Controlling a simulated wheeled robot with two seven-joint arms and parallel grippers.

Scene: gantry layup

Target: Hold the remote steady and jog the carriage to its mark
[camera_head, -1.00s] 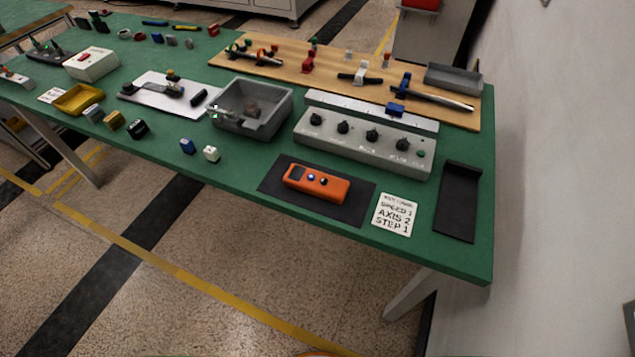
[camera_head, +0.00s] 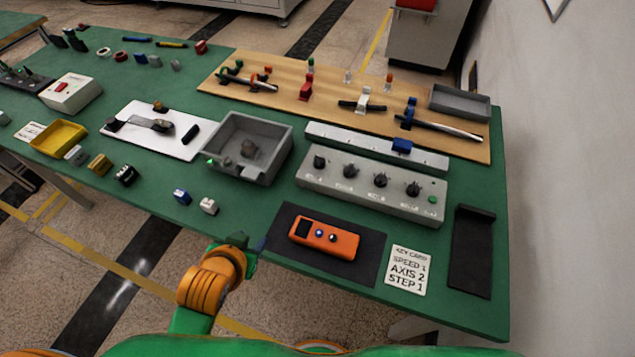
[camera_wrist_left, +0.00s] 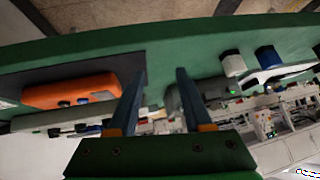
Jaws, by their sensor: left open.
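The orange remote (camera_head: 325,238) lies on a dark mat (camera_head: 283,250) near the table's front edge; it also shows at the left of the left wrist view (camera_wrist_left: 72,92). A blue carriage (camera_head: 402,146) sits on the pale rail (camera_head: 345,138) behind the grey control box (camera_head: 372,186), which has several black knobs and a green button. A card (camera_head: 408,270) reading SPEED 1, AXIS 2, STEP 1 lies right of the mat. My left gripper (camera_head: 240,241) is at the front edge, left of the remote and apart from it. In the wrist view its two fingers (camera_wrist_left: 160,98) are apart with nothing between them. My right gripper is not in view.
A grey bin (camera_head: 282,152) stands left of the control box. Small blue (camera_head: 181,197) and white (camera_head: 209,206) blocks lie near the front edge. A black tray (camera_head: 473,245) lies at the right. A wooden board (camera_head: 330,100) with fixtures is at the back.

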